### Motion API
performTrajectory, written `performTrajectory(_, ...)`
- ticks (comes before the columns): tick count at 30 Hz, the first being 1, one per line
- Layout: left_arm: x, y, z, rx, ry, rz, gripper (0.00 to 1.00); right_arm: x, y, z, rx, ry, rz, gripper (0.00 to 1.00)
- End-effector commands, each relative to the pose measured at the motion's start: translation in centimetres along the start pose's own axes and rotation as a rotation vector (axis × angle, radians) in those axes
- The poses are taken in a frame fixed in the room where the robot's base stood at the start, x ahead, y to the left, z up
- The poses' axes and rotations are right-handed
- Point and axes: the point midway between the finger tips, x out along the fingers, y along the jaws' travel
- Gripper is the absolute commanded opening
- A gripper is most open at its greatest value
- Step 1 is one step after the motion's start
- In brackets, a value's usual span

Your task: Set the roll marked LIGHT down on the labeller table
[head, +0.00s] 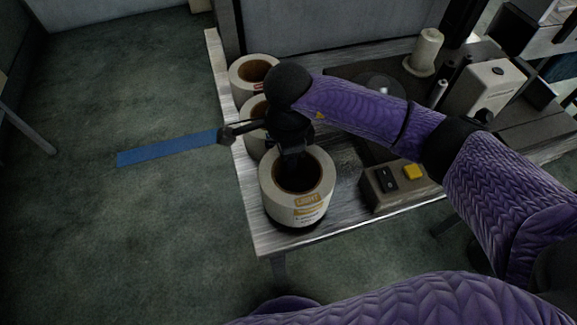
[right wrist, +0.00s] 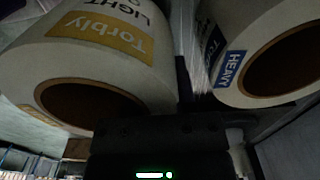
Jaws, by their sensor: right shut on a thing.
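The LIGHT roll (head: 298,208) is a white roll with a yellow label and a dark hollow core, upright over the front left corner of the labeller table (head: 264,237). My right gripper (head: 291,163) reaches down from above and is shut on the far side of its wall. A dark shadow lies right under the roll; I cannot tell whether it touches the tabletop. In the right wrist view the LIGHT roll (right wrist: 100,60) fills the left side, its yellow Torbly label showing. My left gripper is not in view.
Two more white rolls stand behind along the table's left edge, the far one (head: 240,84) and a nearer one (head: 249,139) partly hidden. A roll marked HEAVY (right wrist: 235,60) is close at right in the wrist view. A control box (head: 385,190) with a yellow button sits right of the LIGHT roll.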

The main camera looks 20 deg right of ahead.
Motion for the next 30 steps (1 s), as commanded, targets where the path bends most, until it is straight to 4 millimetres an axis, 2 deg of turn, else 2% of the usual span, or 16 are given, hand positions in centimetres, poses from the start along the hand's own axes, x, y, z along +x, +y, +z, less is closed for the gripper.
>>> performTrajectory(1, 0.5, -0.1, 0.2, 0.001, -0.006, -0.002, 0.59, 1.2, 0.1, 0.1, 0.001, -0.002, 0.004, 0.00)
performTrajectory(4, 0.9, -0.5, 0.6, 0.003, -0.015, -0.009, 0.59, 2.6, 0.1, 0.1, -0.001, -0.002, 0.003, 0.00)
performTrajectory(13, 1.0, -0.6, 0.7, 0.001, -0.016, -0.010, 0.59, 2.7, 0.0, 0.0, -0.002, -0.002, 0.000, 0.00)
performTrajectory(14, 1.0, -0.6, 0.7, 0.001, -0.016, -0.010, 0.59, 2.8, 0.0, 0.0, -0.002, -0.001, 0.000, 0.36)
performTrajectory(18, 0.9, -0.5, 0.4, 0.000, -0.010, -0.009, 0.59, 2.6, 0.0, 0.0, -0.002, -0.001, 0.000, 0.65)
performTrajectory(19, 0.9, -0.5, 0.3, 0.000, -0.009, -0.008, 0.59, 2.6, 0.0, 0.0, -0.002, -0.001, 0.000, 0.69)
performTrajectory(26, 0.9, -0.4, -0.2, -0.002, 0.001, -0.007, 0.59, 2.6, 0.0, 0.0, -0.002, -0.001, 0.000, 0.69)
performTrajectory(30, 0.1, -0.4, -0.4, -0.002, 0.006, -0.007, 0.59, 0.9, -0.1, 0.0, -0.001, 0.000, -0.004, 0.69)
